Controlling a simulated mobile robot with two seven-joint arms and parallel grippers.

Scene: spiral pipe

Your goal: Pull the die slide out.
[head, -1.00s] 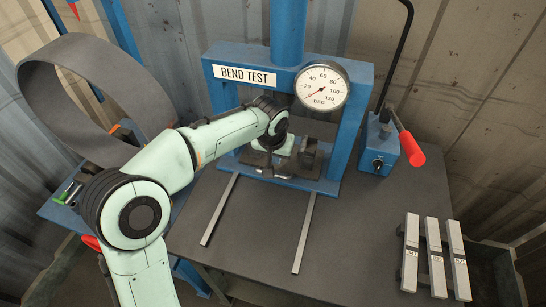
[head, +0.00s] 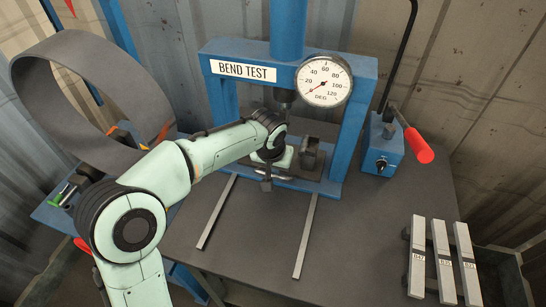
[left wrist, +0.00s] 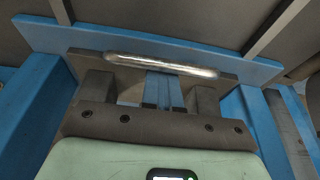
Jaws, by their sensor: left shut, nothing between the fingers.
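The die slide (head: 308,170) is a dark plate with raised dark blocks, low inside the blue bend-test press. A silver bar handle (head: 285,178) runs across its front edge. My left gripper (head: 267,184) is at this handle, in front of the press opening, its fingers shut with nothing between them. In the left wrist view the bar handle (left wrist: 185,67) lies across the tips of the shut fingers (left wrist: 163,88); I cannot tell whether they touch it. My arm and wrist hide the slide's left part. My right gripper is not in view.
The press frame (head: 355,125) stands around the slide, with a dial gauge (head: 324,79) on top. Two pale rails (head: 307,235) run forward on the grey table (head: 255,240). A blue pump with a red handle (head: 418,145) and several metal bars (head: 441,260) are at right.

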